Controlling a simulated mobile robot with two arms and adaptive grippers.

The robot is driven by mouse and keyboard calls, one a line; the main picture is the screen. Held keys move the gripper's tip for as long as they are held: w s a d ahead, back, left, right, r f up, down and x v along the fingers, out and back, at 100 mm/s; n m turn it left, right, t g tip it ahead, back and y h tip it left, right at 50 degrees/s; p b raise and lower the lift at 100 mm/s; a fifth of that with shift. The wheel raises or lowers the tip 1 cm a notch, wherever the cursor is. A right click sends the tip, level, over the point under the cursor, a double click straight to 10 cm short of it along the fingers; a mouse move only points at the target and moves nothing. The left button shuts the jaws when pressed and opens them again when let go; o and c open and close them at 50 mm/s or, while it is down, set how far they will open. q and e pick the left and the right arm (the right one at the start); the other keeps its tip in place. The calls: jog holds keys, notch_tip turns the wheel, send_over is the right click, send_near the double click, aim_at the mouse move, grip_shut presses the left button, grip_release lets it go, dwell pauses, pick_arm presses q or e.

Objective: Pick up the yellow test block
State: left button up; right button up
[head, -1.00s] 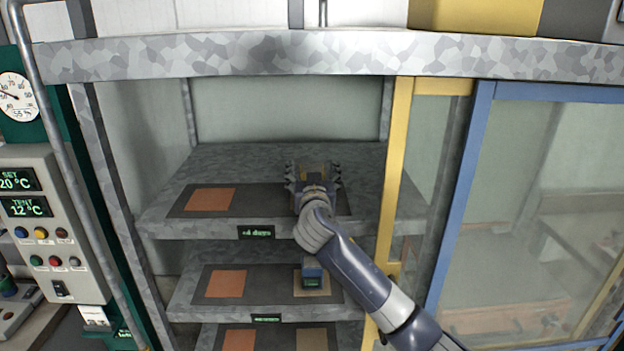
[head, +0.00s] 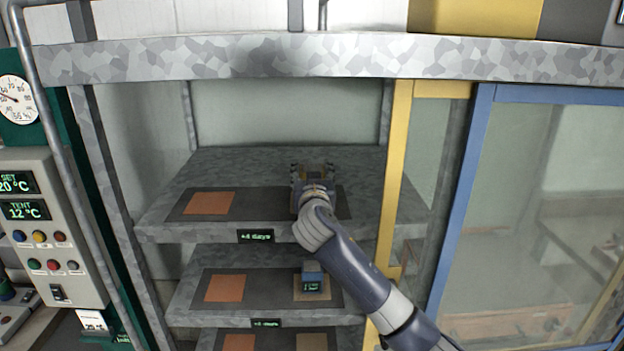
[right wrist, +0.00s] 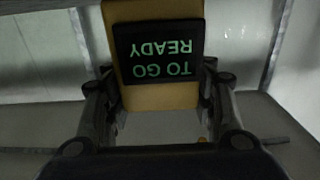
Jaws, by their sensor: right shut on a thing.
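The yellow test block (right wrist: 160,97) fills the middle of the right wrist view, with a dark label reading "READY TO GO" upside down. My right gripper (right wrist: 158,95) is shut on it, a finger against each side. In the head view my right gripper (head: 315,172) is over the right part of the top shelf (head: 300,160), and it hides most of the block. I cannot tell whether the block touches the shelf. My left gripper is not in view.
An orange square (head: 209,203) lies on the top shelf's dark mat. A blue block (head: 312,277) stands on the shelf below. A yellow post (head: 393,180) and a blue-framed glass door (head: 459,200) stand at right. A control panel (head: 48,230) is at left.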

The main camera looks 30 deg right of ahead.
notch_tip(320, 180, up, 2)
jog(key=shift+r+b, duration=0.25)
jog(key=shift+b, duration=0.35)
jog(key=r+b+v, duration=0.1)
jog(key=b+v, duration=0.4)
jog(key=v, duration=1.1)
jog(key=shift+r, duration=0.3)
